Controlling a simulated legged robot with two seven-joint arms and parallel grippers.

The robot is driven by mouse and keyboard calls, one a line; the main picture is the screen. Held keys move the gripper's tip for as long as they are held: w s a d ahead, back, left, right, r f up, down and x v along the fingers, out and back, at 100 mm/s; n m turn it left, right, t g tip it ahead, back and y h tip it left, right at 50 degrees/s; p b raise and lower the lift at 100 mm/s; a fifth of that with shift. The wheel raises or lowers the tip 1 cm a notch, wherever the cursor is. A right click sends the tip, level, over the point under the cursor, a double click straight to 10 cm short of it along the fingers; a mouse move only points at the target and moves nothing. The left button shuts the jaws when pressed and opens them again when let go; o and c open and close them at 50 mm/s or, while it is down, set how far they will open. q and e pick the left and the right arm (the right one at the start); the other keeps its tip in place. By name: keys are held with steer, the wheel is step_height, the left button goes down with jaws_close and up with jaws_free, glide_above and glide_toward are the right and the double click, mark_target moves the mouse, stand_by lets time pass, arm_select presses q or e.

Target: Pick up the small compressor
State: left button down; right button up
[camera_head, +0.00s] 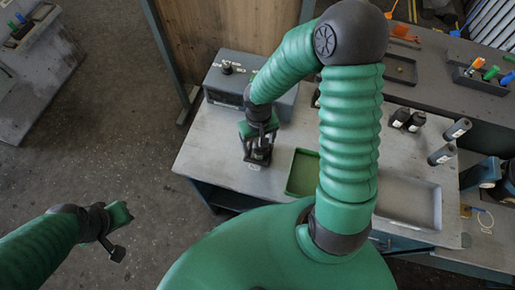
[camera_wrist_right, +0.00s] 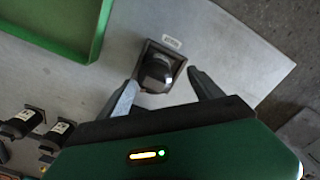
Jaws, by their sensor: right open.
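A small black rounded part (camera_wrist_right: 157,68), which looks like the small compressor, sits in a square dark holder (camera_wrist_right: 178,62) on the grey table, beside a small white label. My right gripper (camera_wrist_right: 166,84) is open, with one finger on each side of the part in the right wrist view. Whether the fingers touch it cannot be told. In the head view the right gripper (camera_head: 258,157) points down at the table, left of the green tray, and largely hides the part. My left gripper (camera_head: 118,232) is off the table above the floor at left; its jaws are unclear.
The green tray (camera_head: 291,172) lies right of the right gripper, partly behind my arm. A grey box (camera_head: 225,88) stands behind it. Several black labelled cylinders (camera_head: 458,129) and a pale shallow tray (camera_head: 408,222) are at right. Bare table (camera_head: 205,150) lies left of the gripper.

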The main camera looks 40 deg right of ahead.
steer(key=f, duration=0.2)
steer(key=d+f, duration=0.1)
steer(key=f, duration=0.1)
steer(key=shift+s, duration=0.2)
steer(key=shift+w+d+f, duration=0.1)
steer(key=shift+w+d, duration=0.1)
steer(key=shift+d, duration=0.1)
steer(key=shift+a, duration=0.2)
steer(key=c, duration=0.4)
steer(key=shift+a+r, duration=0.2)
steer(key=shift+a, duration=0.2)
steer(key=c, duration=1.2)
arm_select(q)
steer(key=shift+s+d+r, duration=0.1)
steer(key=shift+s+d, duration=0.15)
steer(key=shift+d, duration=0.35)
arm_select(e)
steer(key=shift+d, duration=0.35)
jaws_close()
